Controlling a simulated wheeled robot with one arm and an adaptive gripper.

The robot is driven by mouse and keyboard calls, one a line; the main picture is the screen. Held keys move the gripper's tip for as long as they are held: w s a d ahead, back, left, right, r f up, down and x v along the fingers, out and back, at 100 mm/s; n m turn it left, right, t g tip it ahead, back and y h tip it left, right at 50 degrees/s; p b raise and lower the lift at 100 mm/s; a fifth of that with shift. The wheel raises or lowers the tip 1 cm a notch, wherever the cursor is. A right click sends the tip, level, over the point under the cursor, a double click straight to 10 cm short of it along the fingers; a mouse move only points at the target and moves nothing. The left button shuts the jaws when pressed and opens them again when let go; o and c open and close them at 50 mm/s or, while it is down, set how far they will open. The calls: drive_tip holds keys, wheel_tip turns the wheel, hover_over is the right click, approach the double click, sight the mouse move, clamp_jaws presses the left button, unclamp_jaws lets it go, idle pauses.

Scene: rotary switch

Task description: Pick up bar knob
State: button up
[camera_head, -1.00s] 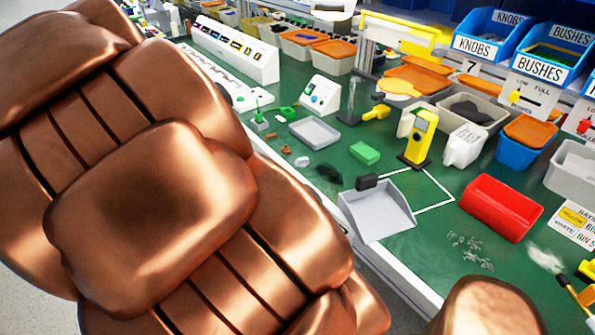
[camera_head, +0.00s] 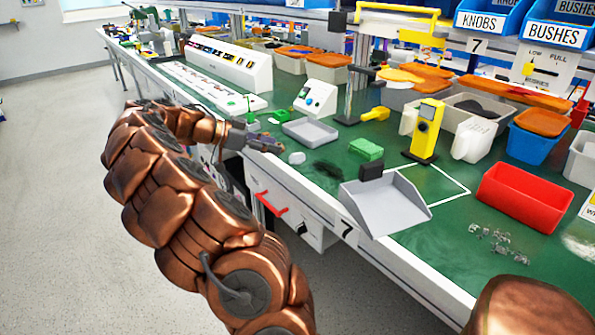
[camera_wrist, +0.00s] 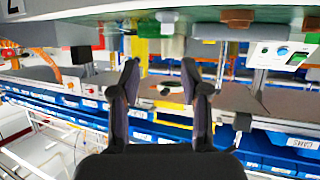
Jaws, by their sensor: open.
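My gripper (camera_head: 264,143) is at the front edge of the green bench in the head view, beside small parts. In the wrist view its two dark fingers (camera_wrist: 160,84) stand apart with nothing held between them. A small brown part (camera_wrist: 237,18) and a pale part (camera_wrist: 169,18) show near the top of the wrist view, beyond the fingertips. A small white rounded part (camera_head: 297,158) lies on the bench just right of my gripper in the head view. I cannot tell for sure which part is the bar knob; my gripper may hide it in the head view.
A grey tray (camera_head: 310,132) and a white button box (camera_head: 316,98) stand behind my gripper. A green block (camera_head: 366,150), a grey scoop-shaped tray (camera_head: 385,207) and a red bin (camera_head: 522,196) are to the right. A red drawer handle (camera_head: 271,204) juts below the bench edge.

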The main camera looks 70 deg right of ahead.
sight(296, 154)
drive_tip(key=shift+m, duration=0.4)
drive_tip(key=shift+w+f+b+x, duration=0.15)
drive_tip(key=shift+f+x, duration=0.05)
drive_tip(key=shift+x, duration=1.4)
drive_tip(key=shift+w+f+b+x, duration=0.2)
drive_tip(key=shift+x, duration=1.35)
drive_tip(key=shift+w+f+b+x, duration=0.15)
drive_tip(key=shift+f+x, duration=0.05)
drive_tip(key=shift+x, duration=1.4)
drive_tip(key=shift+d, duration=0.2)
clamp_jaws()
